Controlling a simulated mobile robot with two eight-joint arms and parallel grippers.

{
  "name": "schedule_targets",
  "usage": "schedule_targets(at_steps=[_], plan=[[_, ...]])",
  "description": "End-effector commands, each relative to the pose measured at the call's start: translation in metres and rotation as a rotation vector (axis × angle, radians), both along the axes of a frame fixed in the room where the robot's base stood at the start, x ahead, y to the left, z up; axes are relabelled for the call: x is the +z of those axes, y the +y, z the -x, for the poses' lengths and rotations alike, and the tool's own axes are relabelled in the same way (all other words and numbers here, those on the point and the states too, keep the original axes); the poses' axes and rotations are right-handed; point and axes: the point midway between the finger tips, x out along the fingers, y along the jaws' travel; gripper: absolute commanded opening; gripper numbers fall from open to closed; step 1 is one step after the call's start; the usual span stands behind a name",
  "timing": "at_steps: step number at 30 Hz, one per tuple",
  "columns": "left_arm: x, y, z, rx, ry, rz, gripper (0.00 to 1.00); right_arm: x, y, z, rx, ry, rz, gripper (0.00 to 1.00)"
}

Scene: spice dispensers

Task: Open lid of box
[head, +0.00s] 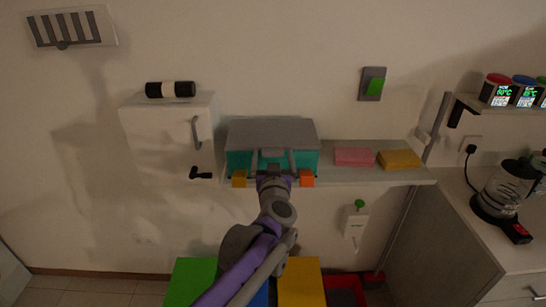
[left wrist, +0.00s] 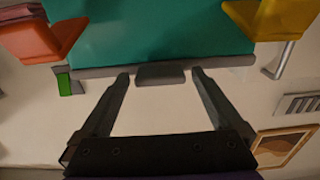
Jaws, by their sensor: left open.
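The box (head: 238,162) has a teal body and a grey lid (head: 270,131), which looks shut. It stands on the wall shelf in the head view. In the left wrist view its teal side (left wrist: 150,32) fills the top, with the grey lid edge (left wrist: 95,71) and a small grey tab (left wrist: 160,75) below it. My left gripper (head: 273,160) is in front of the box. In the left wrist view its open fingers (left wrist: 160,78) point toward the lid edge, one on each side of the tab; contact cannot be told. My right gripper is not in view.
A white cabinet (head: 155,135) hangs left. A coffee pot (head: 502,190) stands on the right counter.

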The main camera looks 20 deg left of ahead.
Motion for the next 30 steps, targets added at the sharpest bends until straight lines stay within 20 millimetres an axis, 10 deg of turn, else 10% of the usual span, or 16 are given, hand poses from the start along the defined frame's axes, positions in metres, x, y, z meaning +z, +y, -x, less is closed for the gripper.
schedule_targets(at_steps=[2, 18, 30], plan=[[0.0, -0.0001, 0.0002, 0.0, 0.0, 0.0, 1.0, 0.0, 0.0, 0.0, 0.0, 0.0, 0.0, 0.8], [0.0001, -0.0001, 0.0005, 0.0, 0.0, 0.0, 0.03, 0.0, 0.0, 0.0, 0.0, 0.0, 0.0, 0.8], [0.006, -0.0001, 0.0002, 0.0, -0.001, 0.0, 0.0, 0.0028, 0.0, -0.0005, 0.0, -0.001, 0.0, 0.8]])
